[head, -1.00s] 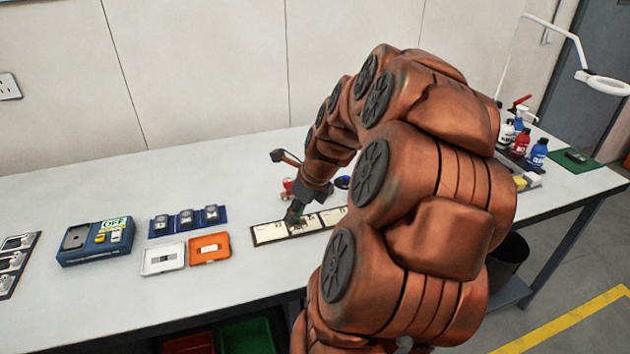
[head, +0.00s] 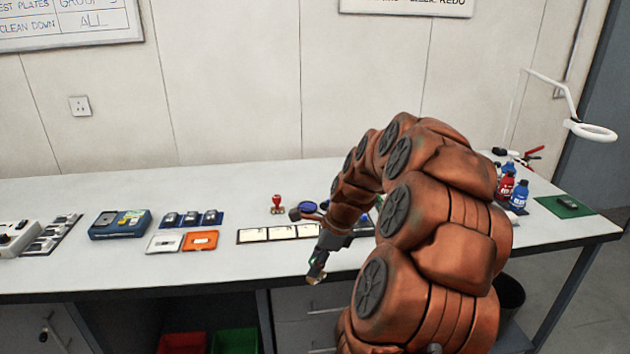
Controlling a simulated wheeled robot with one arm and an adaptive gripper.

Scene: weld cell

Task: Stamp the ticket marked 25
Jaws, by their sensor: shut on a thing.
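A dark-edged strip (head: 240,237) lies on the bench with white tickets (head: 254,235) in a row. Their marks are too small to read, so I cannot tell which is 25. My gripper (head: 316,274) points down in front of the strip, near the bench's front edge. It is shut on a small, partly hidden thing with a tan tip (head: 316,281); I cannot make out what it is. A red-handled stamp (head: 277,203) stands upright behind the strip. A blue round thing (head: 308,207), perhaps an ink pad, is partly hidden behind my arm.
A white tray (head: 164,243) and an orange tray (head: 202,241) lie left of the strip. Behind them is a blue rack (head: 190,219); farther left is a blue device (head: 120,223). Bottles (head: 518,195) stand at right. The bench front left is clear.

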